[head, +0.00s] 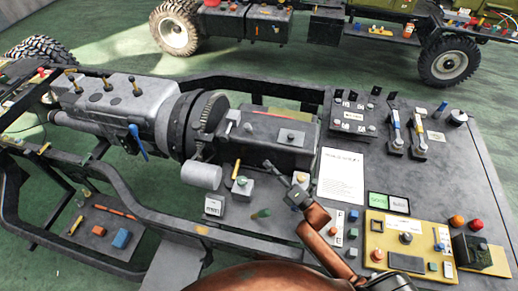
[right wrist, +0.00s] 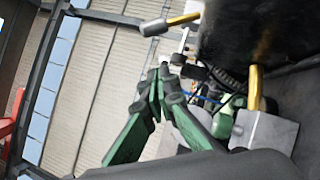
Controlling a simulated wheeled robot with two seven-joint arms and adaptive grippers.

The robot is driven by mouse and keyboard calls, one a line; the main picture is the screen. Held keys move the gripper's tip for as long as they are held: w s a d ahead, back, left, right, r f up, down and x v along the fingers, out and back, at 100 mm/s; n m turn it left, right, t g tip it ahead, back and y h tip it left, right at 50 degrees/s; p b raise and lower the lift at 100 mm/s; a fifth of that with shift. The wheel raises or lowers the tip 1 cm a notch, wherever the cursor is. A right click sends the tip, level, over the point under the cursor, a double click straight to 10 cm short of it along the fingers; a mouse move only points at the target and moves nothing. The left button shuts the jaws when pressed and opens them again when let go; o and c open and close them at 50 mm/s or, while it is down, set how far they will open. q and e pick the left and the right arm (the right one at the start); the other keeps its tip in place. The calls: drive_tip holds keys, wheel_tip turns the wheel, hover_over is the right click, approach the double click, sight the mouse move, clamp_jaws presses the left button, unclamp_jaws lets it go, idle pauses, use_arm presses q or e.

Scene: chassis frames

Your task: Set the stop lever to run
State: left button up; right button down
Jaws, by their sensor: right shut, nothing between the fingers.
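My right gripper (head: 269,165) reaches in from the bottom of the head view, its tips beside the dark engine housing (head: 280,137). In the right wrist view its green fingers (right wrist: 163,77) are together and empty. Another yellow upright handle (right wrist: 254,88) stands by a grey block (right wrist: 264,131) to the right. In the head view a yellow handle (head: 236,169) stands left of the gripper. I cannot tell which is the stop lever, or its setting. My left gripper is out of view.
A blue-handled lever (head: 138,142) hangs at the gearbox side. A grey cylinder (head: 201,175) juts out left of my gripper. A white printed sheet (head: 341,176) and a yellow control panel (head: 378,226) lie to the right. Dark frame rails surround the engine.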

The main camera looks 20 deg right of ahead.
sight(249, 129)
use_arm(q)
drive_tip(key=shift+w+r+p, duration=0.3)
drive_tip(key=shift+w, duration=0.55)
use_arm(e)
drive_tip(key=d+r+x, duration=0.1)
drive_tip(key=d+x, duration=0.1)
drive_tip(key=x, duration=1)
drive_tip(key=shift+w+r, duration=0.2)
drive_tip(key=shift+w, duration=0.3)
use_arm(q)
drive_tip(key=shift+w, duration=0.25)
use_arm(e)
drive_tip(key=shift+d, duration=0.1)
